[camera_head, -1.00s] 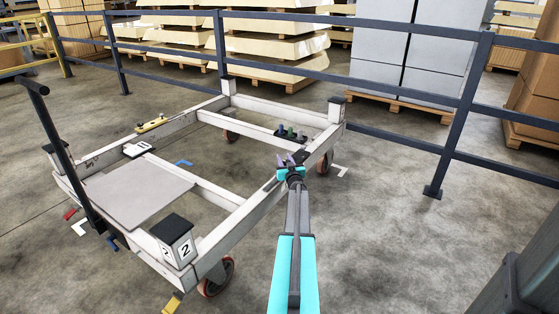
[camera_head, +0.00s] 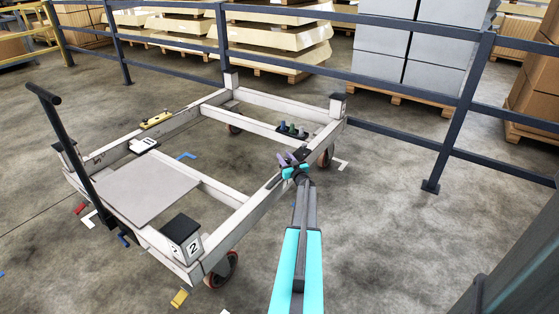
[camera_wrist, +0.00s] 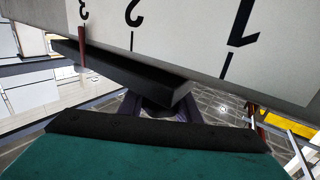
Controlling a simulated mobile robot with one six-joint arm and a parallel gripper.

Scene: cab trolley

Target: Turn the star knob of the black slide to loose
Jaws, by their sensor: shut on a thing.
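The black slide (camera_wrist: 125,72) crosses the upper part of the wrist view, under a white beam face marked 1, 2 and 3. In the head view the black slide (camera_head: 304,154) is a small dark patch on the trolley's right rail. My gripper (camera_head: 287,158) has purple fingers and is at the rail beside the slide. In the wrist view my gripper (camera_wrist: 158,106) is shut around a dark knob below the slide's end. The star knob (camera_wrist: 157,107) is mostly hidden by the fingers and the gripper body, so its turn angle cannot be read.
The white trolley frame (camera_head: 225,228) has posts, wheels and a black push handle (camera_head: 70,150). A grey board (camera_head: 150,187) lies across it. A dark holder with small green parts (camera_head: 292,130) sits on the far rail. A dark railing (camera_head: 455,110) stands behind.

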